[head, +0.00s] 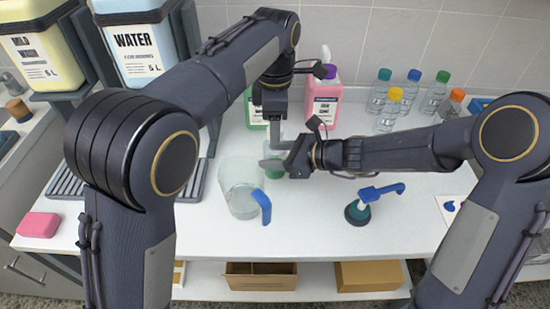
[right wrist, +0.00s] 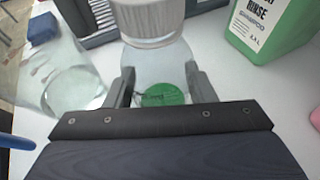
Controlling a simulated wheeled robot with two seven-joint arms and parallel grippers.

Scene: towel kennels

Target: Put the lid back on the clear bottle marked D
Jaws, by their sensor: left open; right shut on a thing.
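A clear bottle with a green mark (head: 274,172) stands on the white worktop. My right gripper (head: 283,163) is shut on it from the right. In the right wrist view the fingers clasp the bottle (right wrist: 158,62) on both sides. A round green label (right wrist: 162,95) faces the camera; its letter is too small to read. My left gripper (head: 278,135) points down just above the bottle and is open. I cannot make out a loose lid.
A clear pitcher with a blue handle (head: 240,187) stands close left of the bottle. Green (head: 256,112) and pink (head: 322,100) jugs stand behind. Several capped bottles (head: 388,111) stand back right. The front worktop is mostly clear.

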